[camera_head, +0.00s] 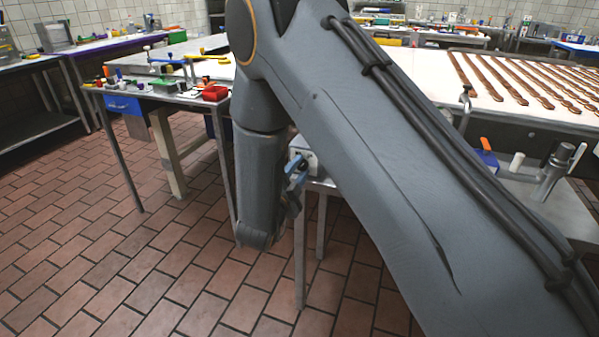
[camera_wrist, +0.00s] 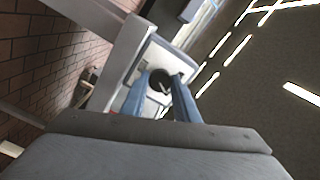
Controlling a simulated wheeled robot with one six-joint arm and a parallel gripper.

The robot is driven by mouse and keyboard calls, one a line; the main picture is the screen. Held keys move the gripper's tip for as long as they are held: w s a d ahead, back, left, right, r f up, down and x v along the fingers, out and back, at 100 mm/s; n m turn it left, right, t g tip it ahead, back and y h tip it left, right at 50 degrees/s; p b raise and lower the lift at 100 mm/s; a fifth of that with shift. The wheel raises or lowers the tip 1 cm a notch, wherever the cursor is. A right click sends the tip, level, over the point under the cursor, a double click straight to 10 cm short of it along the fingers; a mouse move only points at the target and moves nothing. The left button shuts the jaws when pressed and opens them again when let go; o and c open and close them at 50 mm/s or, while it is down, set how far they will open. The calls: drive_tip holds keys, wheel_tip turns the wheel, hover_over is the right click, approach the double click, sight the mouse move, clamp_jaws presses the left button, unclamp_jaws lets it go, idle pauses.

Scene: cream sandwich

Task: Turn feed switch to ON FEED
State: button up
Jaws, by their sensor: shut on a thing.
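The feed switch is a pale box with a round black knob (camera_wrist: 159,84) in the wrist view. My gripper (camera_wrist: 161,78) has its two blue fingers on either side of this knob and is shut on it. In the head view, the pale switch box (camera_head: 309,157) sits at the near corner of a metal table, and my gripper (camera_head: 297,171) is against it, partly hidden by my arm. The knob and any ON FEED marking cannot be made out in the head view, and I cannot read the knob's setting in the wrist view.
A table with rows of brown strips (camera_head: 520,85) stands at the right. A metal fitting (camera_head: 555,170) and an orange-handled blue part (camera_head: 486,150) are near its side. A bench with a red box (camera_head: 215,92) stands at the left. The tiled floor (camera_head: 150,260) is clear at the front left.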

drive_tip(key=shift+m, duration=0.5)
drive_tip(key=o, duration=1.1)
drive_tip(key=shift+c, duration=0.2)
drive_tip(key=shift+s, duration=0.1)
drive_tip(key=b+v, duration=0.1)
drive_tip(key=v, duration=0.6)
drive_tip(key=shift+s, duration=0.3)
